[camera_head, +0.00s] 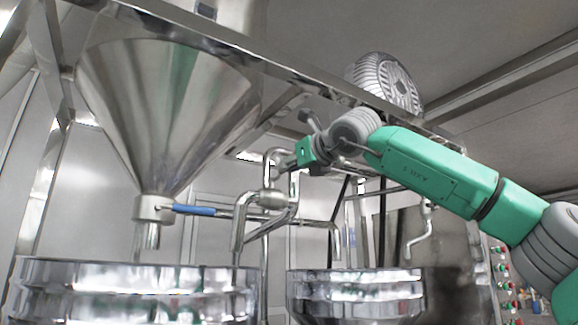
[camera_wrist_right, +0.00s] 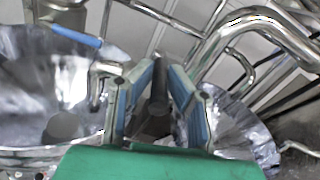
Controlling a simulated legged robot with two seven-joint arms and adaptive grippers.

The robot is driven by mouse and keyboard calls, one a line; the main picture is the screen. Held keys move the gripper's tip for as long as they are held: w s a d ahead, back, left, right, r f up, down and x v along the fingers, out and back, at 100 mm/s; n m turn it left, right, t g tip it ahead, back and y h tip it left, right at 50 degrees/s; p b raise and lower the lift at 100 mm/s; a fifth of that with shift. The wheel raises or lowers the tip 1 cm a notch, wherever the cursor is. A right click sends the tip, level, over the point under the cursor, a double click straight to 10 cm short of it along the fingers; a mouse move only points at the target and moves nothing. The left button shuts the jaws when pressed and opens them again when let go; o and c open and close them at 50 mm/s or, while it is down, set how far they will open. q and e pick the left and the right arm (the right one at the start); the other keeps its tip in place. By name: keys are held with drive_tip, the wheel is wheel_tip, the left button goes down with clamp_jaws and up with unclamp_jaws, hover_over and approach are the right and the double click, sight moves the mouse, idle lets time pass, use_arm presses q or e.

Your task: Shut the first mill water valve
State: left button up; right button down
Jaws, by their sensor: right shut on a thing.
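My right gripper (camera_head: 290,162) is up at the steel water piping (camera_head: 272,197), between the hopper and the green arm. In the right wrist view its two blue-padded fingers (camera_wrist_right: 165,90) are closed around a dark grey bar (camera_wrist_right: 159,88), which looks like a valve handle. The finger tips and the rest of the valve are hard to make out in the head view. My left gripper is not in view.
A large steel cone hopper (camera_head: 165,100) with a blue-handled valve (camera_head: 195,210) stands on the left. The blue handle also shows in the right wrist view (camera_wrist_right: 73,35). Two round steel drums (camera_head: 130,290) (camera_head: 355,292) stand below. A frame beam (camera_head: 260,58) passes overhead.

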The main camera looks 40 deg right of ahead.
drive_tip(key=c, duration=1.6)
unclamp_jaws()
drive_tip(key=shift+w+f, duration=0.15)
drive_tip(key=shift+o, duration=0.2)
drive_tip(key=shift+w+d+f, duration=0.2)
drive_tip(key=shift+w+d, duration=0.2)
drive_tip(key=shift+d, duration=0.15)
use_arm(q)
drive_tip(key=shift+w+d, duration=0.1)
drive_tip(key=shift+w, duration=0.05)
use_arm(e)
drive_tip(key=s+a, duration=0.1)
drive_tip(key=s, duration=1)
drive_tip(key=shift+s+a, duration=0.3)
drive_tip(key=shift+s, duration=0.05)
drive_tip(key=shift+d, duration=0.1)
